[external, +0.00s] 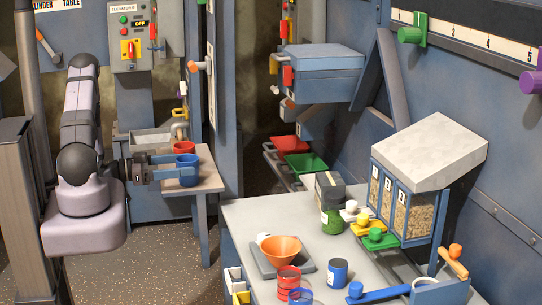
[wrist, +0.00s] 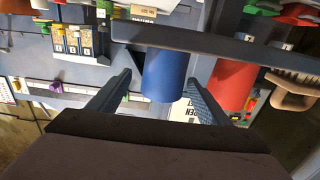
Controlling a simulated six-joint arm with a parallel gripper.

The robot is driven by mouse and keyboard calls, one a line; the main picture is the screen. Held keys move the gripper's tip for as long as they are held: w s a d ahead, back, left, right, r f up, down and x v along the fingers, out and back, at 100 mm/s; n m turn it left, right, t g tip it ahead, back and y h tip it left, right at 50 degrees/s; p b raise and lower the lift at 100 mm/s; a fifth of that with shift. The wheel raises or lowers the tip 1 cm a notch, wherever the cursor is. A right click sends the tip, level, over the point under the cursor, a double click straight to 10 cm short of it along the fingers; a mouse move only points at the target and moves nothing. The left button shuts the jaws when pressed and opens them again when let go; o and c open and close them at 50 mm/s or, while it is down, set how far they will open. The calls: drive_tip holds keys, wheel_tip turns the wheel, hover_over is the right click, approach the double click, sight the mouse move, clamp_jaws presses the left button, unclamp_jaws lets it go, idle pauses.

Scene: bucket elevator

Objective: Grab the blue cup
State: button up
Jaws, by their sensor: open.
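The blue cup (external: 187,176) stands near the edge of a small side table, in front of the red cup (external: 184,148). My gripper (external: 176,166) reaches in from the left at the height of the cup, with its jaws apart. In the wrist view the blue cup (wrist: 165,73) shows between the two open fingers of my gripper (wrist: 158,80). I see gaps beside it, and no grip on it. The red cup (wrist: 231,82) lies just outside the right finger. Contact between fingers and cup cannot be told.
The side table (external: 208,181) has little free room around the cups. A grey basin (external: 152,139) stands behind. A dark bar (wrist: 200,40) crosses the wrist view.

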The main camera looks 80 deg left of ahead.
sight(202, 182)
drive_tip(key=shift+w+a+f+p, duration=0.15)
drive_tip(key=shift+w+p, duration=0.4)
drive_tip(key=shift+w, duration=0.9)
drive_tip(key=shift+w+a+f+p, duration=0.1)
drive_tip(key=shift+w+p, duration=0.4)
drive_tip(key=shift+w, duration=0.95)
drive_tip(key=shift+c, duration=0.5)
drive_tip(key=shift+r, duration=0.1)
drive_tip(key=c, duration=1)
